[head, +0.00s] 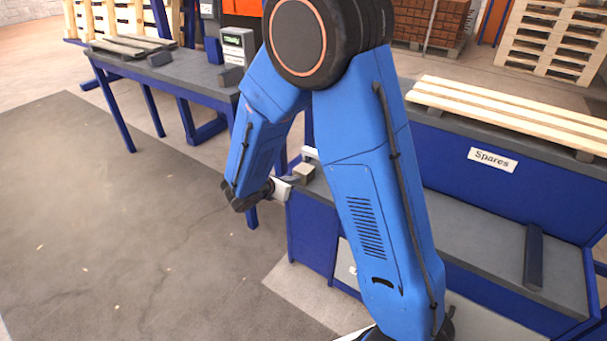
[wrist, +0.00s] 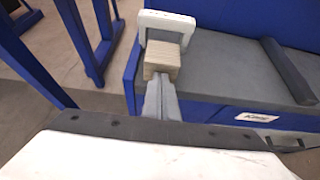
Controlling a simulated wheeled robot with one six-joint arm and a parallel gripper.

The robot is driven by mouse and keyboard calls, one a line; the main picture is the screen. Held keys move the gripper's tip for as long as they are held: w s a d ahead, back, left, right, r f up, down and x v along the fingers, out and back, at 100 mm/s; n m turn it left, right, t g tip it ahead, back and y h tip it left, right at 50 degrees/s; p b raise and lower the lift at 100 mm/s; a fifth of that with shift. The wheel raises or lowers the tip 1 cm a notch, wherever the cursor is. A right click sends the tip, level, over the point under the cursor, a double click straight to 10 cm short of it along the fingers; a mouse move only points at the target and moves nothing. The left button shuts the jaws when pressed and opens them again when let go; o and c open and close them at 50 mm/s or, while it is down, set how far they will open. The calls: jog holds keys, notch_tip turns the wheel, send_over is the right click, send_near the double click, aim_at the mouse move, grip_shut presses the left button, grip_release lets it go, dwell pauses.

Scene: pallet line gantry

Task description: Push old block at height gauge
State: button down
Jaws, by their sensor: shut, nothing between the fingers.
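A pale wooden block (wrist: 162,57) sits on the left end of the grey bench top, and in the head view (head: 303,172) it shows small beside my arm. A white arch-shaped frame (wrist: 166,20), which looks like the height gauge, stands right behind the block; part of it shows in the head view (head: 309,153). My gripper (wrist: 160,82) is shut and empty, its fingertips at the block's near face. I cannot tell whether they touch. In the head view my gripper (head: 288,186) is partly hidden by the wrist.
The blue bench with grey shelf (head: 480,235) runs right, with a dark bar (head: 534,257) across it. Slatted boards (head: 510,112) lie on the upper level above a "Spares" label (head: 492,160). A second blue table (head: 165,75) stands back left. The floor at left is clear.

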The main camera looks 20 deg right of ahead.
aim_at(299, 173)
jog(key=shift+w+d, duration=0.8)
jog(key=shift+d, duration=0.3)
jog(key=shift+w+d, duration=0.8)
jog(key=shift+d, duration=0.3)
dwell(0.5)
jog(key=s+a, duration=0.3)
jog(key=a, duration=0.2)
jog(key=shift+s, duration=0.3)
dwell(0.4)
jog(key=s+a+r, duration=0.2)
jog(key=a+r, duration=0.1)
jog(key=r, duration=0.7)
jog(key=shift+s, duration=0.15)
dwell(0.7)
dwell(0.3)
